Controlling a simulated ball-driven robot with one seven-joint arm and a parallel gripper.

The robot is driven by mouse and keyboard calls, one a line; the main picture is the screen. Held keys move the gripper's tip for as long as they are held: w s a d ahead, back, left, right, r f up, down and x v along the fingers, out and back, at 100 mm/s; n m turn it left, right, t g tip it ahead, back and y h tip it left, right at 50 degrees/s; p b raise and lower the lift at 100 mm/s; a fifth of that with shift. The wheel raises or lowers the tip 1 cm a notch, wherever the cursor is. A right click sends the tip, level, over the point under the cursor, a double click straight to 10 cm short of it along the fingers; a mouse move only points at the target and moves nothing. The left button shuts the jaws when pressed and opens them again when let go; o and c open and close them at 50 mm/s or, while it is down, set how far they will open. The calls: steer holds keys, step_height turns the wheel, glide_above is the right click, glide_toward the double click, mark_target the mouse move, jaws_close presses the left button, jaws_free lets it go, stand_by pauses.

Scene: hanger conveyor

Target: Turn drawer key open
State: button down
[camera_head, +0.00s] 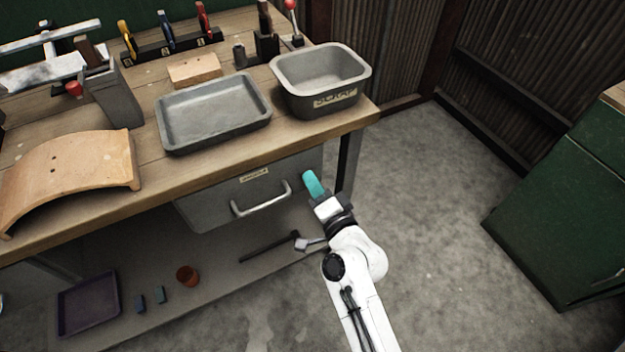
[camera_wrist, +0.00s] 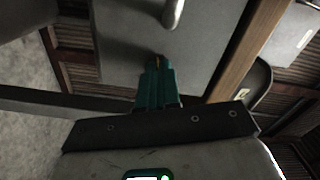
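The grey drawer (camera_head: 215,203) hangs under the workbench and looks shut, with a pale bar handle (camera_head: 262,200) and a label. My gripper (camera_head: 309,175) is at the right end of the drawer front, its teal fingers pointing at it. In the wrist view, the fingers (camera_wrist: 158,68) are close together against the drawer front (camera_wrist: 125,35). The key's turn angle is too small to tell, and the head view hides the key.
The wooden bench top (camera_head: 75,205) overhangs the drawer. A shallow grey tray (camera_head: 213,140) and a deep bin (camera_head: 325,110) stand on it near the edge. A hammer (camera_head: 270,249) and an orange cup (camera_head: 187,276) are on the lower shelf.

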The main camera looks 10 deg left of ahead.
steer(key=shift+f+m+p, duration=0.15)
steer(key=shift+m+p, duration=0.2)
steer(key=shift+m, duration=1.55)
steer(key=shift+d, duration=0.1)
steer(key=c, duration=1.4)
jaws_free()
steer(key=shift+o, duration=0.2)
steer(key=b+v, duration=0.1)
steer(key=v, duration=0.9)
steer(key=shift+s+d, duration=0.25)
steer(key=shift+s, duration=0.05)
